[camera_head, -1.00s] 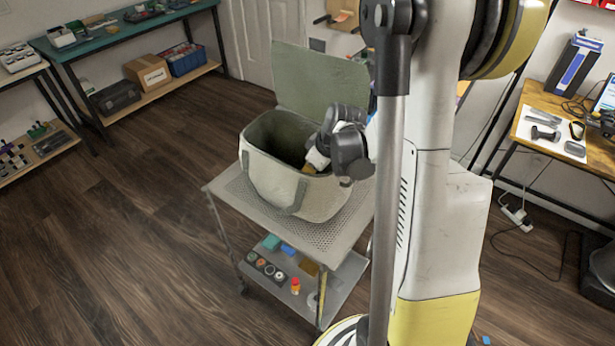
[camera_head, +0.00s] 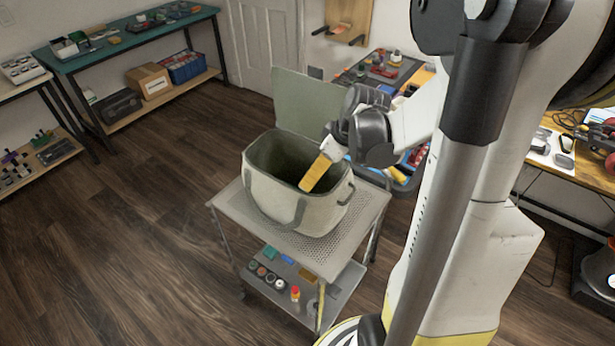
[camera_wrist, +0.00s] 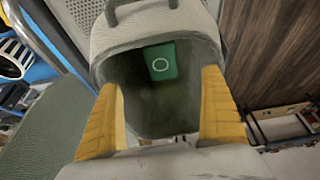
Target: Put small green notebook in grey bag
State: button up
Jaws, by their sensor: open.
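The grey bag (camera_head: 262,192) stands open on top of a metal cart, its lid (camera_head: 306,104) raised at the back. In the wrist view the bag (camera_wrist: 150,34) fills the middle, and the small green notebook (camera_wrist: 161,62) with a white ring on it is inside, against or near the far inner wall. My gripper (camera_head: 308,188) has yellow fingers and is over the bag's right rim. In the wrist view my gripper (camera_wrist: 161,105) is open and empty, its fingers spread to either side of the bag's opening. The notebook is hidden in the head view.
The cart's perforated top (camera_head: 345,226) carries the bag; its lower shelf (camera_head: 318,302) holds several small items. A bench (camera_head: 385,75) with tools stands behind the cart. A teal table (camera_head: 110,50) is at the back left. The wooden floor (camera_head: 120,250) at left is clear.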

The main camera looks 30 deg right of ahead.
jog(key=s+a+r+m+t, duration=0.1)
jog(key=s+a+r, duration=0.2)
jog(key=a, duration=0.3)
jog(key=s+a+r+m+t+h, duration=0.1)
jog(key=s+a+r, duration=0.3)
jog(key=a, duration=0.2)
jog(key=s+a+r+m+t, duration=0.1)
jog(key=s+a+r+m, duration=0.1)
jog(key=a, duration=0.4)
notch_tip(320, 180, up, 3)
jog(key=shift+s+a+f+h, duration=0.15)
jog(key=shift+s+h, duration=0.15)
jog(key=shift+s, duration=0.4)
